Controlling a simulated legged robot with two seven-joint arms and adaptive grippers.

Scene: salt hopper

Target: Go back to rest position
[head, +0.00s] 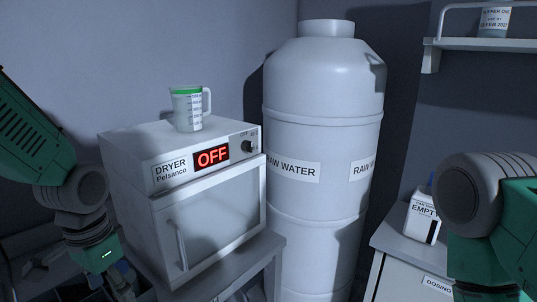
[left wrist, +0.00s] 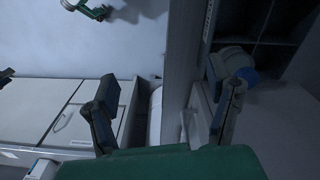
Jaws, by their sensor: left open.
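My left arm comes in from the left in the head view, pointing down beside the dryer (head: 200,165). My left gripper (head: 122,278) is partly seen at the lower left. In the left wrist view my left gripper (left wrist: 166,92) shows two dark fingers spread wide apart with nothing between them. My right arm shows at the right edge of the head view, but its gripper is out of the frame.
A measuring jug (head: 187,110) with a green rim stands on the dryer, whose display reads OFF. A tall white raw water tank (head: 322,200) stands behind. A white container (head: 421,219) labelled EMPTY sits on the dosing cabinet (head: 395,275). A wall shelf (head: 485,44) is upper right.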

